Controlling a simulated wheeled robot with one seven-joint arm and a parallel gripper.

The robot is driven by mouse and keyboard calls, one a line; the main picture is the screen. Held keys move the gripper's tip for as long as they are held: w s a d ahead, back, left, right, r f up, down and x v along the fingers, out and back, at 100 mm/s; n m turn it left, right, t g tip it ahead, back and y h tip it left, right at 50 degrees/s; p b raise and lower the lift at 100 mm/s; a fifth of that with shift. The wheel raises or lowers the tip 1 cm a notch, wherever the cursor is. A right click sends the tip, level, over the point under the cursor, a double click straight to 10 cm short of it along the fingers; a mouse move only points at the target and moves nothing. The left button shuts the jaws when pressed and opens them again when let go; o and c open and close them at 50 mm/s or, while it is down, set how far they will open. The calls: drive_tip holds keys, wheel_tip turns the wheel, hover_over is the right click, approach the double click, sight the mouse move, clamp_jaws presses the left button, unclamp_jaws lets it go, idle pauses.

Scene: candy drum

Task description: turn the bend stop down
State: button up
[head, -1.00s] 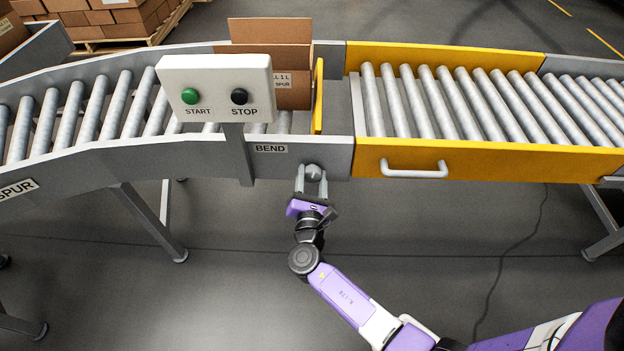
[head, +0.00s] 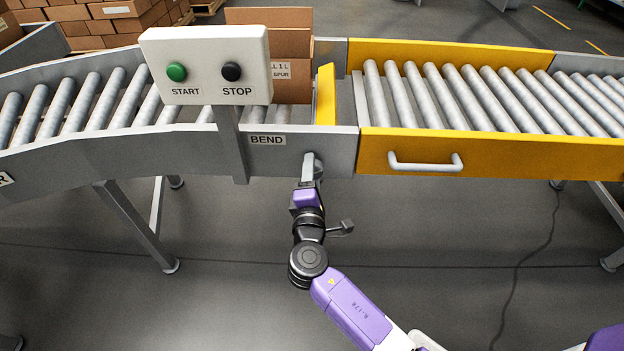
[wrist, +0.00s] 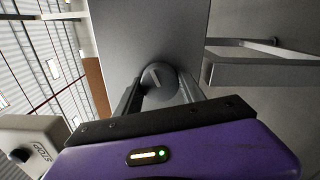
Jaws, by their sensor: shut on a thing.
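The round grey knob (wrist: 158,76) sits on the side of the conveyor frame, just right of the BEND label (head: 267,140). A pale line crosses its face at a slant in the wrist view. My gripper (head: 311,170) is shut on the knob, with one finger on each side of it in the wrist view. In the head view the gripper is turned nearly edge-on, and its fingers hide most of the knob. The yellow bend stop plate (head: 326,96) stands up above the rollers, to the right of an open carton (head: 292,88).
A control box (head: 205,65) with a green START button (head: 177,72) and black STOP button (head: 231,71) stands left of my gripper. A yellow conveyor section (head: 520,158) with a handle (head: 425,162) lies to the right. The floor below is clear apart from legs and a cable.

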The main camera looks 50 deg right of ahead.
drive_tip(key=m+b, duration=0.4)
drive_tip(key=shift+f+m, duration=0.1)
drive_tip(key=shift+m, duration=0.3)
idle(0.4)
drive_tip(key=o, duration=1.4)
drive_tip(key=shift+c, duration=0.2)
drive_tip(key=v, duration=0.7)
drive_tip(key=shift+s+a+p, duration=0.3)
